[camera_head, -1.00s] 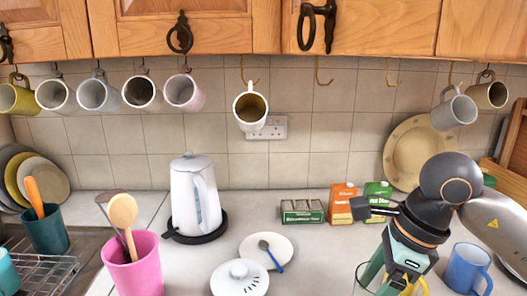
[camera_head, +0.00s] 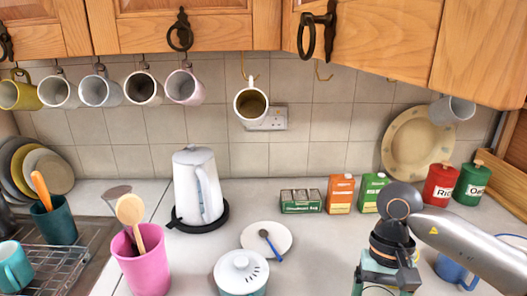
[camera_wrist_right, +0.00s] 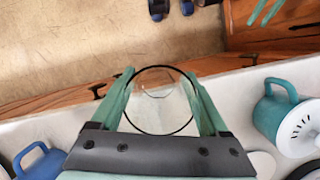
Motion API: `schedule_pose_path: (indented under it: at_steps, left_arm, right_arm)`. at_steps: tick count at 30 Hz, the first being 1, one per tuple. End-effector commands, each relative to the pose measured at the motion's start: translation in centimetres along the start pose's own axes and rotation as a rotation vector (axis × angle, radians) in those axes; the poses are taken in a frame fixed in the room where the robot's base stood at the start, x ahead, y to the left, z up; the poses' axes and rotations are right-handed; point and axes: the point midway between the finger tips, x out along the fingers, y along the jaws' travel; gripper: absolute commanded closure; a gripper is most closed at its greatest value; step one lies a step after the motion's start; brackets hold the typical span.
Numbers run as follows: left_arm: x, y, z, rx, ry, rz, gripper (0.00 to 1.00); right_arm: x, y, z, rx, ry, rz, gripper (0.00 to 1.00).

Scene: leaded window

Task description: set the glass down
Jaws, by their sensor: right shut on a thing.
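My right gripper (camera_wrist_right: 163,92) is shut on a clear drinking glass (camera_wrist_right: 163,112). In the right wrist view its teal fingers lie on either side of the glass's round dark-edged rim. In the head view the right gripper (camera_head: 384,286) is low, at the bottom edge on the right, and the glass is mostly cut off. The gap between glass and counter (camera_head: 320,260) cannot be judged. In the wrist view the counter's edge and wooden fronts lie behind the glass. Two separated teal fingers of my left gripper (camera_wrist_right: 265,12) show at the top right, empty.
A blue mug (camera_head: 452,270) stands right of the gripper. A lidded teal pot (camera_head: 241,270) and a white saucer with a spoon (camera_head: 266,239) stand left. Boxes (camera_head: 341,193) and canisters (camera_head: 440,186) line the back.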

Motion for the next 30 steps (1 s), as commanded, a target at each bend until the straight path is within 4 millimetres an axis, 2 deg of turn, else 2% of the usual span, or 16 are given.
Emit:
schedule_pose_path:
  at_steps: [3,9,30]
  left_arm:
    - [-0.39,-0.02,-0.40,-0.001,0.001,-0.002,0.50]
    - [-0.53,-0.03,-0.34,-0.002,-0.002,-0.003,0.50]
    - [-0.54,-0.06,-0.10,-0.003,-0.008,-0.004,0.50]
  right_arm:
    - [0.48,0.44,0.18,-0.139,0.000,0.044,0.91]
    - [1.01,0.78,0.18,-0.249,0.003,0.078,0.91]
    - [1.10,0.77,0.19,-0.255,0.002,0.077,0.91]
